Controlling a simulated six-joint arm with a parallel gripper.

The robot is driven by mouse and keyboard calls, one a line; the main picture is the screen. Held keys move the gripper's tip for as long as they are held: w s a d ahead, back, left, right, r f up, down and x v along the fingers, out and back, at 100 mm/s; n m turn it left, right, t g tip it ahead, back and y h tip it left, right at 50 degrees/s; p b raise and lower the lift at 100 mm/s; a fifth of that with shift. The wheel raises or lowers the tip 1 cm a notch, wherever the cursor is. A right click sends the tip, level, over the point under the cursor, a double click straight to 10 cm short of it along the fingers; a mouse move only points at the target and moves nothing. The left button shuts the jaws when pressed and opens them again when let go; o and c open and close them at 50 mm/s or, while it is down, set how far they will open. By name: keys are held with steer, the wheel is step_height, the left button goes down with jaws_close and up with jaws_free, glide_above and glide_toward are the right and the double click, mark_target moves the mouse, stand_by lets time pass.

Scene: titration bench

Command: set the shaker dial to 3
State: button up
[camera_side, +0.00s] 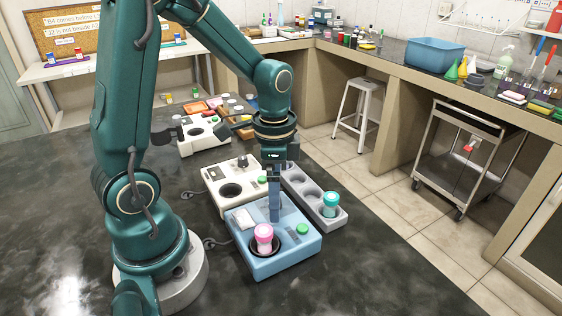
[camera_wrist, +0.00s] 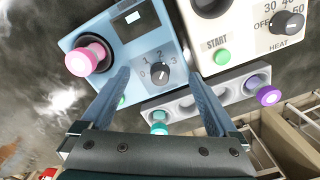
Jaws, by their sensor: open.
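The blue shaker (camera_side: 272,262) sits on the dark bench, with a pink-capped vial (camera_side: 264,236) in its round well and a green button (camera_side: 302,229). In the wrist view, its dark dial (camera_wrist: 159,73) has marks from 0 to 3 around it. I cannot tell for certain which mark the pointer faces. My gripper (camera_side: 275,217) points straight down over the shaker and hides the dial in the side view. In the wrist view my gripper (camera_wrist: 158,76) is open, with one finger to each side of the dial. Contact with it cannot be made out.
A white heater (camera_side: 213,178) with a START button and a HEAT dial (camera_wrist: 287,22) stands close beside the shaker. A grey rack (camera_side: 300,186) holding a teal-capped vial (camera_side: 330,203) stands along the other side. The bench in front of the shaker is clear.

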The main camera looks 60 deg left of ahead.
jaws_close()
steer(key=m, duration=0.6)
stand_by(0.3)
jaws_free()
steer(key=shift+r, duration=0.1)
steer(key=shift+r, duration=3.4)
